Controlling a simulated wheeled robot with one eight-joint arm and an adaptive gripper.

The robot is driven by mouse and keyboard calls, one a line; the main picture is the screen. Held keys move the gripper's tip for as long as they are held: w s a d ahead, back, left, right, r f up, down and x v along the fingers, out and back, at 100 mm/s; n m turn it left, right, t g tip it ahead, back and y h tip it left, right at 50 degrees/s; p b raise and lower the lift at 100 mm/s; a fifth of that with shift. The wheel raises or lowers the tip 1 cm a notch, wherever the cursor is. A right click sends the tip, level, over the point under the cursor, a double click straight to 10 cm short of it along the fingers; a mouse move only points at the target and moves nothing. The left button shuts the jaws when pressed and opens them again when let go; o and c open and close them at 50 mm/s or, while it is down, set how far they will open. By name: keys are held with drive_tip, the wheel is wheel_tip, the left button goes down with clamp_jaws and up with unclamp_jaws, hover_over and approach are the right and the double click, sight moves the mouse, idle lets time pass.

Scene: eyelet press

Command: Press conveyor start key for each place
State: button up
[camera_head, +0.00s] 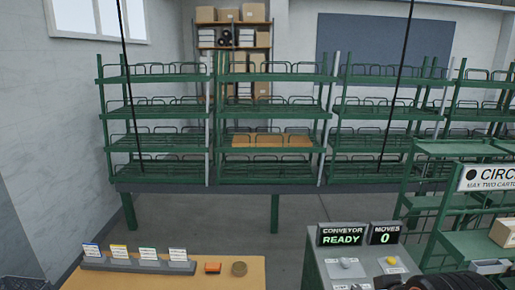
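A grey console (318,262) stands at the lower right. Its left display (342,235) reads "CONVEYOR READY" and its right display (385,234) reads "MOVES 0". A pale grey control (347,262) and a yellow round button (391,261) sit on its top, each by a small label too small to read. Another white label lies at the lower frame edge. A black part, likely of my arm or gripper, covers the console's lower right at the bottom edge. No fingertips can be made out, and I see no contact with the controls.
A wooden table (218,279) at the lower left holds a rack of several label cards (140,262), an orange block (212,268) and a brown round piece (239,269). Green tiered racks (165,107) span the back; one shelf has an orange-brown panel (270,140). A signed green rack (430,225) stands right.

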drive_tip(key=shift+d, duration=0.1)
clamp_jaws()
idle(1.3)
